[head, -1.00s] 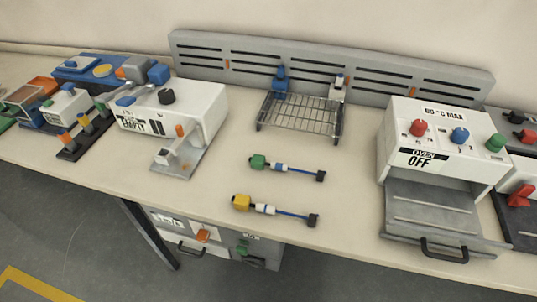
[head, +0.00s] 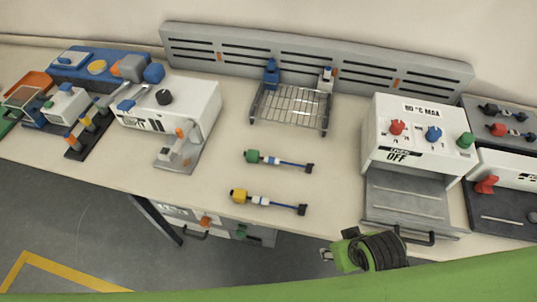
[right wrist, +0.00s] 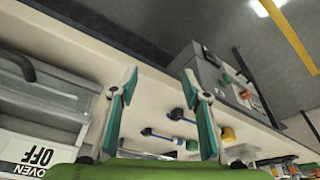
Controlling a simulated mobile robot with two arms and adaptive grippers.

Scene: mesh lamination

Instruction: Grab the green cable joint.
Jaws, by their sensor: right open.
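The green cable joint (head: 252,157) lies on the bench, with a white sleeve and a blue cable running right to a black end. A similar yellow cable joint (head: 238,196) lies nearer the bench's front edge. My right gripper (head: 328,254) is at the front edge, to the right of and nearer than both joints. In the right wrist view, my right gripper (right wrist: 160,73) has its fingers apart with nothing held. The green joint (right wrist: 193,146) shows beside the right-hand finger, and the yellow joint (right wrist: 227,134) beyond it. My left gripper is not in view.
A wire rack (head: 291,107) stands behind the joints. An oven (head: 410,140) with its tray out is to the right. A white device (head: 190,105) with an orange-tipped clamp is to the left. Bench between these is clear around the joints.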

